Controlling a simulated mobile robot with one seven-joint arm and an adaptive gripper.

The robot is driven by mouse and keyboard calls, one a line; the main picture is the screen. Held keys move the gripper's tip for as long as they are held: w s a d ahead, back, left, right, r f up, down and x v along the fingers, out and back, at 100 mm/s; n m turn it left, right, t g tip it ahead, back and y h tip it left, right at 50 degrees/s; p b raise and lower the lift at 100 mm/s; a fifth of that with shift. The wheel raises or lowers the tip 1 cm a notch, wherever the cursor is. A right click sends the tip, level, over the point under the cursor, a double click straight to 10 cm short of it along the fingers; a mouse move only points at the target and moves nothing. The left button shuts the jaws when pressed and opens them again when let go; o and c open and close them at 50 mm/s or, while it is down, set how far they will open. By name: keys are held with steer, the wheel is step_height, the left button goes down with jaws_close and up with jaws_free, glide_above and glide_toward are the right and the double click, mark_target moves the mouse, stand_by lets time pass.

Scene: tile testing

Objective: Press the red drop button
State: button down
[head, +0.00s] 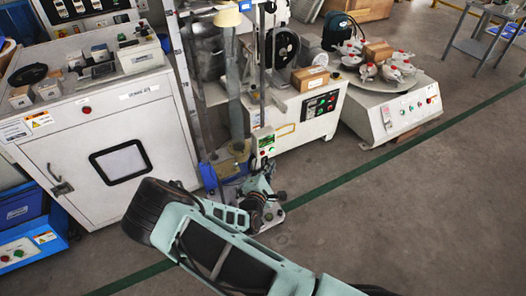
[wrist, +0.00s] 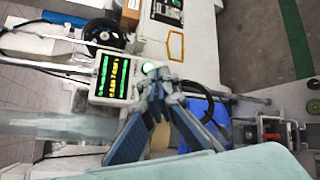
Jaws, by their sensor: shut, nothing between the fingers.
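A small white control box (head: 263,140) with a green display stands on the tester in the middle of the head view. In the wrist view the box (wrist: 112,76) shows rows of green and yellow digits. A round green-lit button (wrist: 151,68) sits at its right edge, just beyond my fingertips. My gripper (wrist: 158,82) is shut and empty, its tips in front of the box's right side. I cannot tell whether they touch it. In the head view my gripper (head: 262,182) is just below the box.
A white cabinet (head: 70,165) stands at left. A white machine (head: 310,125) with a black button panel (head: 321,103) is behind, and a round-topped machine (head: 395,110) is at right. A blue object (wrist: 203,108) lies beside my fingers.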

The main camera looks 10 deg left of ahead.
steer(key=shift+s+d+p, duration=0.5)
steer(key=shift+s+d, duration=0.15)
steer(key=shift+s, duration=0.35)
